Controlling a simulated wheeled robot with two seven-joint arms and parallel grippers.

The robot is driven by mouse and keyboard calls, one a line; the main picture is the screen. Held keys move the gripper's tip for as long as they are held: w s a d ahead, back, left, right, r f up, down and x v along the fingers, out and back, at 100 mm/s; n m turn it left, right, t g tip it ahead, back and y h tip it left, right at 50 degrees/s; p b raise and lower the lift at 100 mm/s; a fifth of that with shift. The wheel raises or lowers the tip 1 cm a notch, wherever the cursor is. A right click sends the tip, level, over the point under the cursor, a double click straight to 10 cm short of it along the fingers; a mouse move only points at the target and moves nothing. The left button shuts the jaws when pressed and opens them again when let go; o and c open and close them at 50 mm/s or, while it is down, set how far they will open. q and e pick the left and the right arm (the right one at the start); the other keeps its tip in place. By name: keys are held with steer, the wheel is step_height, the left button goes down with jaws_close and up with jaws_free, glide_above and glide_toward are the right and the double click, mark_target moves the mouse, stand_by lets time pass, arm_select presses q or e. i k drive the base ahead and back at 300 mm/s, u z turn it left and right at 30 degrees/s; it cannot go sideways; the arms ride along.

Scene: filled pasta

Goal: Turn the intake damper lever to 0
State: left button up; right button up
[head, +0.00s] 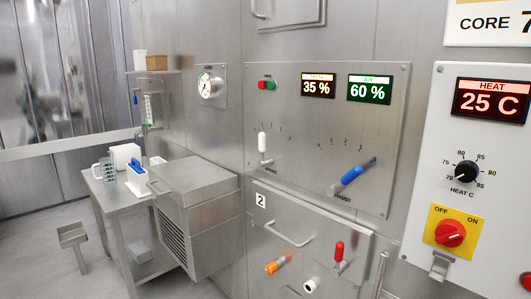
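A steel wall panel (300,105) carries two levers with small scale marks around them. The left lever has a white grip (262,143) that points straight up from its pivot. The right lever has a blue grip (351,175) that points up and to the right. Neither of my grippers is in view.
Below the panel is a steel door (300,232) marked 2, with a bar handle, an orange-handled valve (276,267) and a red lever (339,251). A white heat control box (470,170) stands at the right. A steel bench (112,200) stands at the left; open floor lies beside it.

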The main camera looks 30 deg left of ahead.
mark_target(264, 163)
steer(key=k, duration=0.3)
steer(key=u, duration=0.9)
steer(key=i, duration=0.45)
steer(key=u, duration=0.2)
